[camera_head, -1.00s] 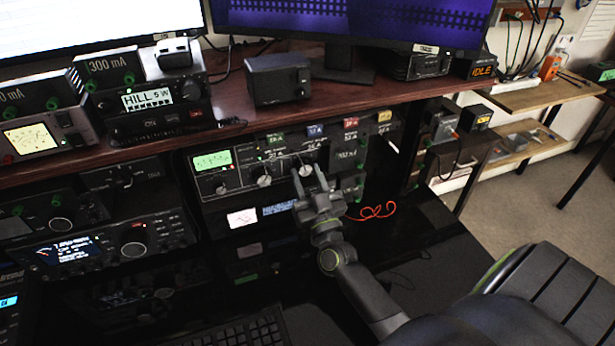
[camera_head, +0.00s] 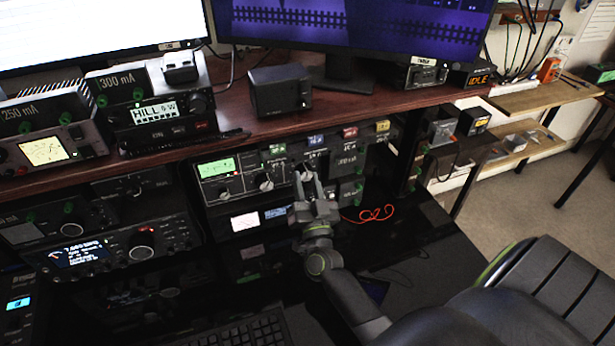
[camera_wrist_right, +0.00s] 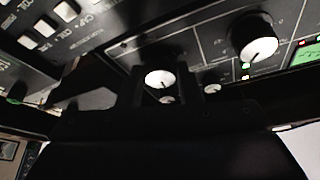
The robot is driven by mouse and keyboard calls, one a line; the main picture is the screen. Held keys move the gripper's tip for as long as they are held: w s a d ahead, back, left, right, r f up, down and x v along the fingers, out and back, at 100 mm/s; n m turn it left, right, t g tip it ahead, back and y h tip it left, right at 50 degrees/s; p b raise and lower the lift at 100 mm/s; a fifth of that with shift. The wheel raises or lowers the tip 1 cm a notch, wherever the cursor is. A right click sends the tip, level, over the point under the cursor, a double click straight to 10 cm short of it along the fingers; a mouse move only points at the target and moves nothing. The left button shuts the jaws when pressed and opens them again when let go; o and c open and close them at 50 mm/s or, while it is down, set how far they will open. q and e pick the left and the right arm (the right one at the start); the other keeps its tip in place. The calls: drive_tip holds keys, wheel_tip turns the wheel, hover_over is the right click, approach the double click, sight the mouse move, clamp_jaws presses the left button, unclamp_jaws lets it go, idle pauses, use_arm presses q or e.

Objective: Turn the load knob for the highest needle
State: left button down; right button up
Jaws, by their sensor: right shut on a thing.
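The tuner (camera_head: 240,202) is a dark unit on the lower rack with a lit green meter (camera_head: 216,167); its needle is too small to read. A left knob (camera_head: 222,190) and a white-faced middle knob (camera_head: 264,183) show on its front. My right gripper (camera_head: 309,184) is at the tuner's right-hand knob, shut on it. In the right wrist view this white-faced knob (camera_wrist_right: 160,78) sits between the dark fingers, and the middle knob (camera_wrist_right: 253,37) stands free to the right. The knob labels are too small to read. My left gripper is not in view.
A small display (camera_head: 156,110) on the shelf reads HILL with a wattage. A yellow-lit meter (camera_head: 46,150) stands at far left. A radio (camera_head: 125,245) sits left of the tuner, a red cable (camera_head: 372,214) lies to its right, and a keyboard (camera_head: 240,332) is in front.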

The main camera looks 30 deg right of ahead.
drive_tip(key=shift+a+r+m+g+h+p, duration=0.1)
drive_tip(key=shift+m+g+h+p, duration=0.4)
drive_tip(key=shift+m, duration=0.7)
drive_tip(key=o, duration=1)
drive_tip(key=shift+s+a+f, duration=0.2)
drive_tip(key=shift+s+f, duration=0.15)
drive_tip(key=shift+s, duration=0.05)
drive_tip(key=shift+b+v, duration=2.35)
drive_tip(key=shift+v, duration=3.15)
